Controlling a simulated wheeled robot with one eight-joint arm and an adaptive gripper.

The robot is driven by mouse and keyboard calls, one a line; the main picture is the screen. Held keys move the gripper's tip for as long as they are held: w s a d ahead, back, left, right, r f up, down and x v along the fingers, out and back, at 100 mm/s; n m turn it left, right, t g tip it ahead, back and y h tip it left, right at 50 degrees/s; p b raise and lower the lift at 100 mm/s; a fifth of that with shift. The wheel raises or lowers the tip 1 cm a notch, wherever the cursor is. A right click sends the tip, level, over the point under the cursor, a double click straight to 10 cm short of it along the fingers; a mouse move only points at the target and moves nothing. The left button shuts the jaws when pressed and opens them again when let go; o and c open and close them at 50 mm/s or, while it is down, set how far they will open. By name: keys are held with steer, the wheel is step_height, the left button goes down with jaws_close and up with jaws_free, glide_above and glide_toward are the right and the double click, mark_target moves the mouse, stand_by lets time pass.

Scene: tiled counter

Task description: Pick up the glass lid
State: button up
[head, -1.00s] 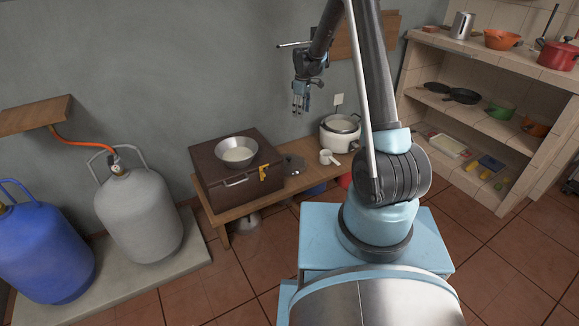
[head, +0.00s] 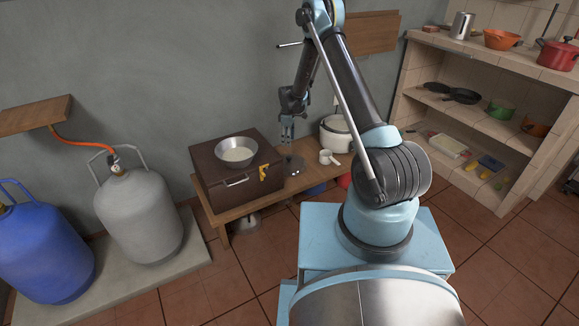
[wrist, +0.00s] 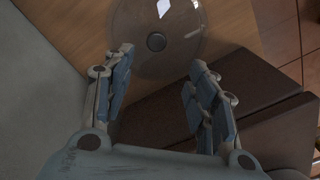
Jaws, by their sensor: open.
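The glass lid (wrist: 185,40) is a round, see-through disc with a dark knob at its centre. It lies on the wooden bench, and in the wrist view it is at the top, beyond my fingertips. In the head view the lid (head: 294,165) is a small dark round shape just right of the brown box, partly hidden by my gripper. My gripper (head: 287,137) points down above it. In the wrist view my gripper (wrist: 158,67) has its two fingers spread apart with nothing between them. The fingers look apart from the lid.
The brown box (head: 216,190) with a metal bowl (head: 237,150) on top stands close left of the lid. A white measuring cup (head: 328,157) and a white rice cooker (head: 335,140) are to the right. The grey wall (head: 200,80) rises behind the wooden bench (head: 245,208).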

mark_target(289, 157)
step_height(289, 157, down, 8)
steer(key=shift+f, duration=0.1)
steer(key=shift+w+d+f, duration=0.1)
steer(key=shift+w+f, duration=0.1)
steer(key=shift+f, duration=1.1)
steer(key=shift+w+d+f, duration=0.1)
steer(key=shift+w+f, duration=0.1)
steer(key=shift+f, duration=1.05)
steer(key=c, duration=1.2)
